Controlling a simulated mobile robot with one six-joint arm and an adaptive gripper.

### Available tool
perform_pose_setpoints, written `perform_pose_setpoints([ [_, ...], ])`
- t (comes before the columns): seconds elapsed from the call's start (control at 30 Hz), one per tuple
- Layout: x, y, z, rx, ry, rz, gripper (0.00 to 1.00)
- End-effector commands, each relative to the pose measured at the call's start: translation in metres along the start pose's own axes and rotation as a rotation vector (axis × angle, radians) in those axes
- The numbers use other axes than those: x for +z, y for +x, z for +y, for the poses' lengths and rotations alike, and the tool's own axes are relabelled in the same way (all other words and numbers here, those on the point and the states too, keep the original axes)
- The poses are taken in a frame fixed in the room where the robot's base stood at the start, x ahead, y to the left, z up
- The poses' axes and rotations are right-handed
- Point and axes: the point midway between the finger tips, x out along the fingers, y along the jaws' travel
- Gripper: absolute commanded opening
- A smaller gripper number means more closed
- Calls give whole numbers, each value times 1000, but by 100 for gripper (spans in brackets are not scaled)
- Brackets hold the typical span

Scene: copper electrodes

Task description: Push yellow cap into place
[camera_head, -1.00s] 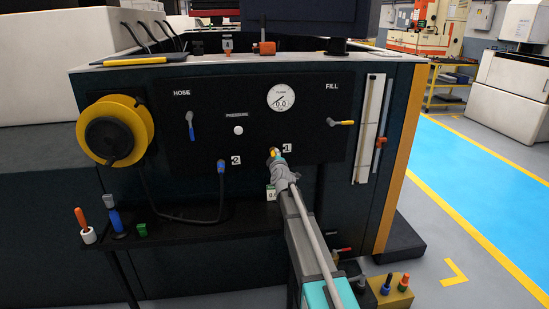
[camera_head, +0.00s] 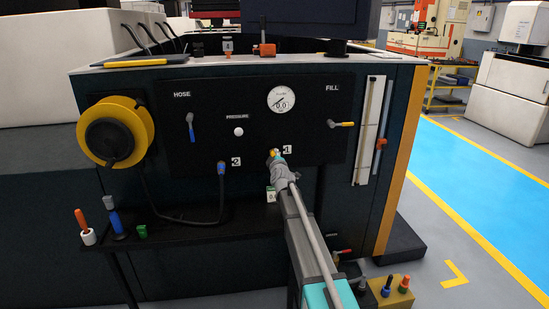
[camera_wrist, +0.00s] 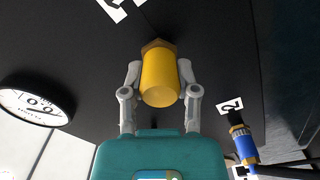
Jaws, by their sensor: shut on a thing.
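The yellow cap (camera_wrist: 160,78) is a short cylinder in the middle of the wrist view, with a brass-coloured hex fitting (camera_wrist: 157,45) at its far end against the black panel. My gripper (camera_wrist: 160,80) has a finger on each side of the cap and is shut on it. In the head view my gripper (camera_head: 278,158) is at the panel beside the label 1, and only a small yellow part of the cap (camera_head: 274,153) shows. Whether the cap is fully seated on the fitting cannot be told.
The black panel (camera_head: 330,105) carries a pressure gauge (camera_head: 281,99), a yellow fill handle (camera_head: 342,124) and a blue hose connector (camera_head: 222,169) at label 2. A yellow hose reel (camera_head: 145,115) sticks out at the left. A shelf (camera_head: 180,232) with small coloured items lies below.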

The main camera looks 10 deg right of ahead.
Motion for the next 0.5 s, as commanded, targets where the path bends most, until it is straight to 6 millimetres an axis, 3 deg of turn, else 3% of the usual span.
perform_pose_setpoints([
  [0.17, 0, 3, 0, 0, -1, 0, 0],
  [0.2, 0, 3, 0, 0, -1, 0, 44],
  [0.4, 0, 2, 0, 0, -1, 0, 80],
  [0.5, 0, 2, 0, 0, 0, 0, 80],
])
